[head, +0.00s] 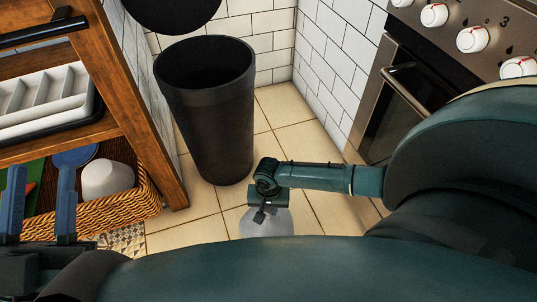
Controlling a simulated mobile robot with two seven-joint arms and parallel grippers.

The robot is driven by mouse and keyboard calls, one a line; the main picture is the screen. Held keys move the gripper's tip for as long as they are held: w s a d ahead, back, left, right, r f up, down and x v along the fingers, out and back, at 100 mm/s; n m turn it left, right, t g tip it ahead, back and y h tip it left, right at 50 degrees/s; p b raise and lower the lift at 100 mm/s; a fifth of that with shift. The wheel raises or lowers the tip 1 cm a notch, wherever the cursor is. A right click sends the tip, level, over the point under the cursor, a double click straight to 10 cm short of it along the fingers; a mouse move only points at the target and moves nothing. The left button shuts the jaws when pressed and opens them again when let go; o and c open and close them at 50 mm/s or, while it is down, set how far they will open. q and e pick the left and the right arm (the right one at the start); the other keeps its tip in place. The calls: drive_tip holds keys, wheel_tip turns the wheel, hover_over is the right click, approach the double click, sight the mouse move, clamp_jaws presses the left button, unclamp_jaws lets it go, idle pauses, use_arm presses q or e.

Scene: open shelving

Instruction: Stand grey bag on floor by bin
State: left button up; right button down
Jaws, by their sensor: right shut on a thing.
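The black bin (213,125) stands upright on the tiled floor near the back wall, with its top open. The grey bag (266,223) is a pale, rounded, partly see-through shape to the front right of the bin. My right gripper (261,210) is shut on the top of the bag. My own body hides the bag's lower part, so I cannot tell whether it touches the floor. My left gripper (39,205) is at the far left, in front of the basket, with its two blue fingers apart and nothing between them.
A wooden shelf unit (130,110) stands at the left, holding a white divided tray (45,95) and a wicker basket (125,212) with a white bowl (107,178). An oven (395,105) stands at the right. Tiled floor (290,115) is clear between bin and oven.

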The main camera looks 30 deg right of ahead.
drive_tip(key=shift+f, duration=0.1)
drive_tip(key=c, duration=1.2)
unclamp_jaws()
